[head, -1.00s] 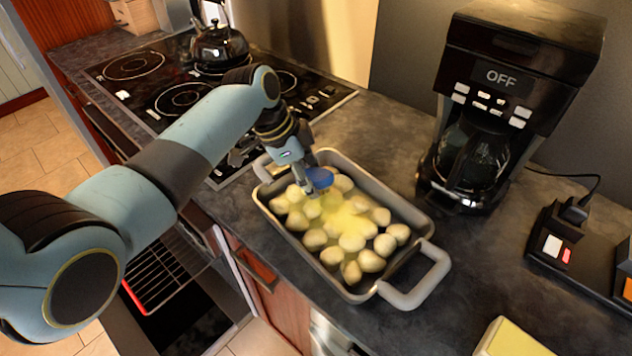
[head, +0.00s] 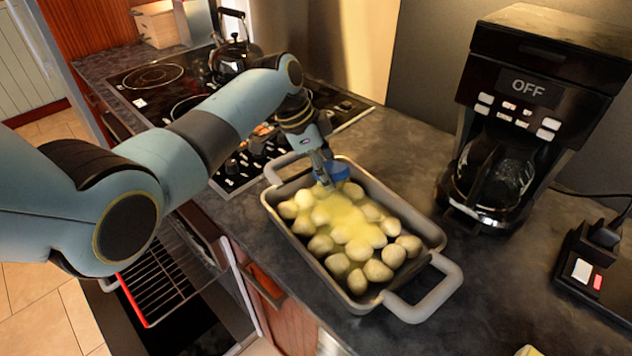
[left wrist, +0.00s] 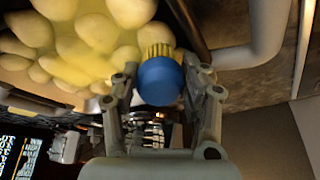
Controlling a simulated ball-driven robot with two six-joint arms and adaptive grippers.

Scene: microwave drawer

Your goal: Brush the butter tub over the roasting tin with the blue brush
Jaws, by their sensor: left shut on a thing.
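My left gripper (head: 325,172) is shut on the blue brush (head: 342,171) at the far end of the roasting tin (head: 400,202). In the left wrist view the brush (left wrist: 160,83) sits between the two fingers, with its yellow bristles toward the tin. The grey tin stands on the counter and holds several pale round potatoes (head: 355,250). A yellow, butter-like coating covers the middle ones. Whether the bristles touch them is unclear. A sliver of a yellow thing (head: 526,351) at the bottom edge may be the butter tub; most is cut off. My right gripper is not in view.
A coffee maker (head: 530,110) stands right of the tin. The hob (head: 165,85) with a black kettle (head: 234,56) is behind and left. An oven rack (head: 172,275) shows below the counter. Bare counter (head: 480,270) lies between the tin and the black socket block (head: 592,265).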

